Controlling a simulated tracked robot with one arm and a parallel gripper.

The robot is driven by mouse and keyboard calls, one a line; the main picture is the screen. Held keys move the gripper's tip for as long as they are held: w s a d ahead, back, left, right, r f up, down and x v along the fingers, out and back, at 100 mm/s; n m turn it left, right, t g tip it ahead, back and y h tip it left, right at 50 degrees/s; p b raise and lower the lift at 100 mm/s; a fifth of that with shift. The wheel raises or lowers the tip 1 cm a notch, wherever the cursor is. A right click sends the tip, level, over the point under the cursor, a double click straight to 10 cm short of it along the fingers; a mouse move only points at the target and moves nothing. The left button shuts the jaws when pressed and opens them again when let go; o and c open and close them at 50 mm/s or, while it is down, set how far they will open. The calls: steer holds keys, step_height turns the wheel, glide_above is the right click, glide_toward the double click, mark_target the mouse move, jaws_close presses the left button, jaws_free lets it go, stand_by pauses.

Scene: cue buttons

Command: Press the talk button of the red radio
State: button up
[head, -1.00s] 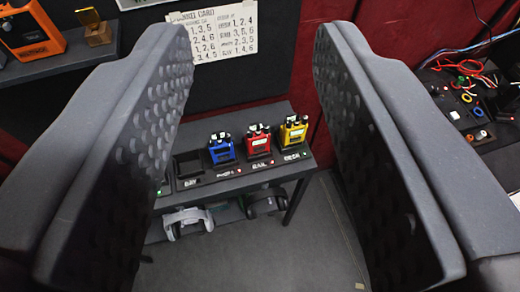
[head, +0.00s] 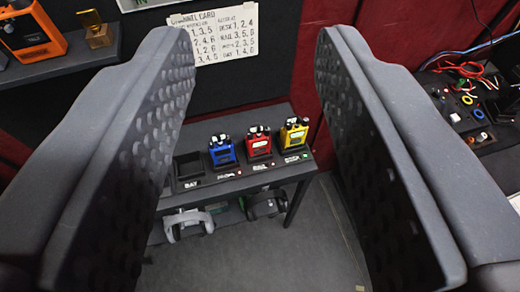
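The red radio (head: 259,146) stands upright in a charger dock on a dark shelf table, between the blue radio (head: 222,152) on its left and the yellow radio (head: 293,136) on its right. Dark knobs and a pale display show on the red radio; its talk button is too small to make out. My gripper (head: 255,50) is open and empty, its two dark padded fingers wide apart at the sides of the view. The radios lie beyond the fingers, in the gap between them, and nothing touches them.
An empty slot labelled BAY (head: 187,166) is left of the blue radio. Headsets (head: 187,224) hang below the table. A printed card (head: 218,33) is on the wall. A bench (head: 475,110) with wires is at the right. An orange device (head: 32,35) sits upper left.

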jaws_close()
stand_by(1.9)
